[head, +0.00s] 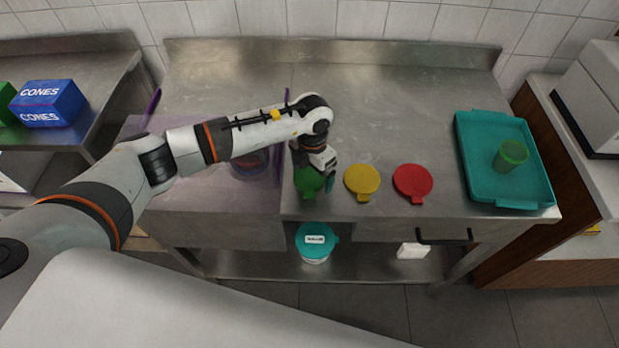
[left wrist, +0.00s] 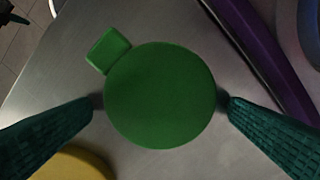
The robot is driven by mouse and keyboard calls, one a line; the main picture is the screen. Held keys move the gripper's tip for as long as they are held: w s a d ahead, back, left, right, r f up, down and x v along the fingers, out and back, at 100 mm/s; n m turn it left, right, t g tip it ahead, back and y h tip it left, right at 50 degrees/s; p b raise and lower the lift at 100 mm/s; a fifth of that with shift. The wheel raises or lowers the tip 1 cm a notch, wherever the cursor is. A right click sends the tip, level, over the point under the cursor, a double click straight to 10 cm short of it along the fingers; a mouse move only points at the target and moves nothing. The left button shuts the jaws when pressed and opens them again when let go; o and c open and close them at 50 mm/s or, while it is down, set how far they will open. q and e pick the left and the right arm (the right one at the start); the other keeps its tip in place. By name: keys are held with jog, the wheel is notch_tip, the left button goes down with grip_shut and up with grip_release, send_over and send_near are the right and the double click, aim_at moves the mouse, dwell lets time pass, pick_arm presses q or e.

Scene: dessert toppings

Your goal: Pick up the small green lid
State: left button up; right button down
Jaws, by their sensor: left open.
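The small green lid (head: 308,182) lies on the metal counter near its front edge, partly hidden by my left gripper (head: 318,178) in the head view. In the left wrist view the green lid (left wrist: 160,95) is a round disc with a square tab at its upper left. My left gripper (left wrist: 160,100) is open, with its two teal fingers on either side of the lid, their tips close to its rim. I cannot tell whether they touch it. My right gripper is not in view.
A yellow lid (head: 362,181) and a red lid (head: 413,182) lie to the right of the green one. A teal tray (head: 475,150) holding a green cup (head: 511,155) sits at the right end. A purple-edged clear panel (head: 284,135) stands close on the left.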

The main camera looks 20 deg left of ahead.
pick_arm(q)
jog(key=c, duration=1.1)
